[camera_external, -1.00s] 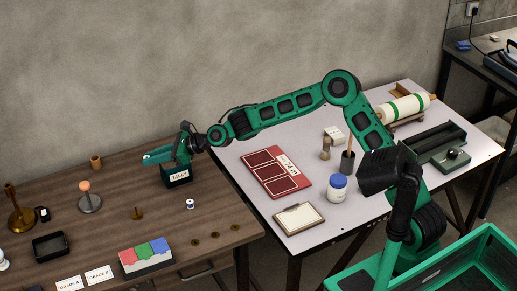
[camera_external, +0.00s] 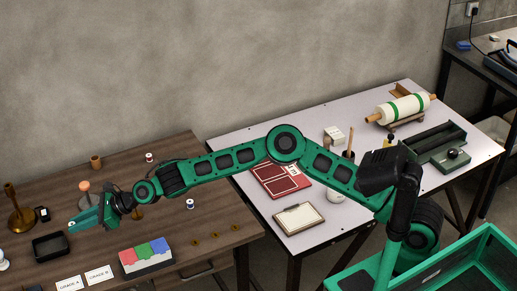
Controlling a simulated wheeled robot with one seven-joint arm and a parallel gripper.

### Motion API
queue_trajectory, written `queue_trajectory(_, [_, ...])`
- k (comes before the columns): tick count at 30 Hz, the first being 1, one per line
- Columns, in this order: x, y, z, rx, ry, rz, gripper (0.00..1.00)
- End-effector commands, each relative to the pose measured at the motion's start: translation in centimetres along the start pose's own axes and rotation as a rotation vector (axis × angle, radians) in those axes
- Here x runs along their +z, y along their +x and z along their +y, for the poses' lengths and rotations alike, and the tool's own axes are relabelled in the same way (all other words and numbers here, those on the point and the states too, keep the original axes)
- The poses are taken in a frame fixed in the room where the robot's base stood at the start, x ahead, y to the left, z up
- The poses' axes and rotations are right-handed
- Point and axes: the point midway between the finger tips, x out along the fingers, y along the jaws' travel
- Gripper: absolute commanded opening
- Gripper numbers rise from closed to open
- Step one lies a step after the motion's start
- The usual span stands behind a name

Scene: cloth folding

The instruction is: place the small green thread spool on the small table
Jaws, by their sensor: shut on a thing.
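My gripper (camera_external: 76,224) is at the left, low over the brown wooden table (camera_external: 225,225), fingers pointing left. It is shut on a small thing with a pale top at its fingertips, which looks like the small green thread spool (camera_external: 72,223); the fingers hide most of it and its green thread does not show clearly. It is held near the back edge of a black tray (camera_external: 35,247); the exact height is unclear. A pale-topped table (camera_external: 235,150) stands to the right. I cannot tell which is the small table.
A red spool (camera_external: 150,157) and a blue spool (camera_external: 190,204) stand on the brown table. Near my gripper are a brass candlestick-like stand (camera_external: 20,215), a pink-topped stand (camera_external: 84,187) and a red-green-blue block (camera_external: 146,257). My arm hides the tally box.

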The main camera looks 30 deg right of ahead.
Motion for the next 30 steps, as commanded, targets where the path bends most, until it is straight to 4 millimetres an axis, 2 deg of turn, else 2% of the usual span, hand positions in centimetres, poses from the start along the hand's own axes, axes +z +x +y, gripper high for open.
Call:
queue_trajectory(12, [-4.2, 1.9, -7.7, -0.005, 0.002, 0.0, 0.0])
queue_trajectory(18, [-5.8, 2.6, -10.6, -0.002, 0.001, 0.0, 0.0])
queue_trajectory(25, [-6.7, 2.9, -11.4, -0.001, -0.001, 0.001, 0.0])
queue_trajectory(30, [-8.6, 3.7, -11.4, 0.0, -0.001, 0.002, 0.0])
